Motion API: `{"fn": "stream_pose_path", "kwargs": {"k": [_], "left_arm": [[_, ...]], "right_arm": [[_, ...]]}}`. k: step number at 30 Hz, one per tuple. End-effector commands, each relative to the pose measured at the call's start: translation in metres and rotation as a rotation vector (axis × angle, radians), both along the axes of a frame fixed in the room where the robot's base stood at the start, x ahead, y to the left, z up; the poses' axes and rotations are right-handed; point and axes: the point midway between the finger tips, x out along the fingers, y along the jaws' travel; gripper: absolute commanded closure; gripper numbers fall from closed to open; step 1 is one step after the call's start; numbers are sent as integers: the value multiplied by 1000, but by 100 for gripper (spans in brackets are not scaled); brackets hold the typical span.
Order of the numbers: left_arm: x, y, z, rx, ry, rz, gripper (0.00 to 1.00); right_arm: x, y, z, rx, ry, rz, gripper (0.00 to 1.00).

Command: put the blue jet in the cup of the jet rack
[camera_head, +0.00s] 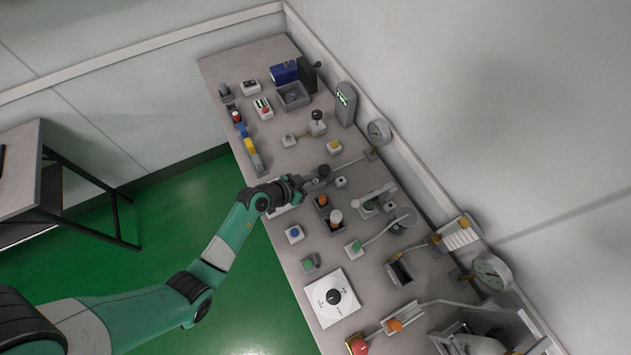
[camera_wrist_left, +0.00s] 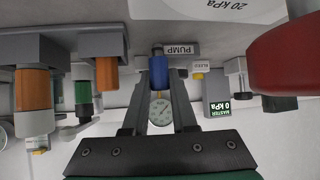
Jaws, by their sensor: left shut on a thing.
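My left gripper (camera_head: 308,178) reaches over the middle of the bench in the head view. In the left wrist view its fingers (camera_wrist_left: 160,85) are shut on the blue jet (camera_wrist_left: 160,68), close beside a PUMP label. The jet's far end meets a small grey part, and I cannot tell whether it sits inside it. In the head view the jet is not clearly visible at the gripper. Grey holders with an orange cylinder (camera_wrist_left: 106,72) and a larger orange-brown cylinder (camera_wrist_left: 32,90) show at the left of the wrist view. I cannot tell which holder is the jet rack's cup.
A large red object (camera_wrist_left: 292,62) is close at the right of the wrist view. A small MASTER display (camera_wrist_left: 215,109) is beside it. On the bench are a white dial plate (camera_head: 331,297), a blue button box (camera_head: 294,233) and a gauge (camera_head: 378,131). Bench space around the gripper is crowded.

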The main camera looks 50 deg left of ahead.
Motion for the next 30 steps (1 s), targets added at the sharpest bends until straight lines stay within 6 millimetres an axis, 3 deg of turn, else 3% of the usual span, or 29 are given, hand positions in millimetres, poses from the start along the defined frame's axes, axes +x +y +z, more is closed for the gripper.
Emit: {"fn": "stream_pose_path", "kwargs": {"k": [4, 11, 15, 19, 24, 30], "left_arm": [[-1, 0, 33, 0, -1, 1, 100], [-48, -17, 95, -1, 1, 1, 100], [-88, -32, 107, -2, 5, 2, 100], [-113, -41, 117, -1, 3, 1, 100], [-130, -47, 121, -1, 1, 2, 100], [-132, -48, 120, 0, 0, -9, 100]], "right_arm": [[0, 0, 26, 0, 0, 0, 45], [0, 0, 85, 0, -1, 0, 45], [0, 0, 104, 0, 0, 0, 45], [0, 0, 115, 0, 0, 0, 45], [0, 0, 120, 0, 0, 0, 45], [0, 0, 120, 0, 0, 0, 45]]}}
